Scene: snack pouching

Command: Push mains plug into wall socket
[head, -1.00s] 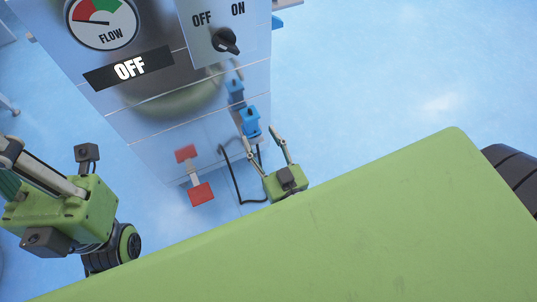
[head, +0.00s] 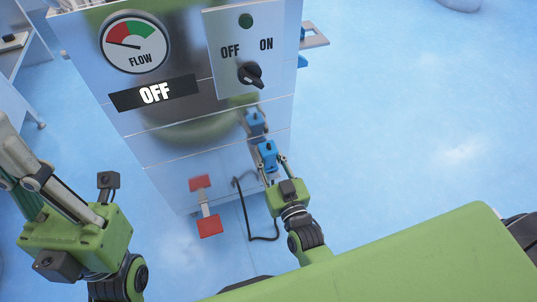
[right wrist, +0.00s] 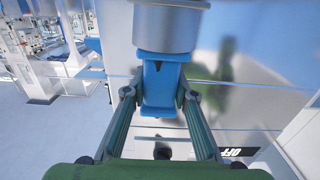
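The blue plug (head: 267,152) is upright in front of the steel machine in the head view. My right gripper (head: 273,162) is close to it, with one finger on each side of its lower part. In the right wrist view the blue plug (right wrist: 160,88) shows between the fingers, with a narrow gap at the left finger. The right finger is very near or touching. A grey cylinder (right wrist: 177,22) sits above it there. I cannot make out the wall socket clearly.
The steel machine has a FLOW gauge (head: 134,42), an OFF display (head: 155,93) and a knob (head: 250,75). A black cable (head: 250,232) loops on the floor beside a red pedal (head: 209,226). The machine's shiny face carries reflections. Floor to the right is clear.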

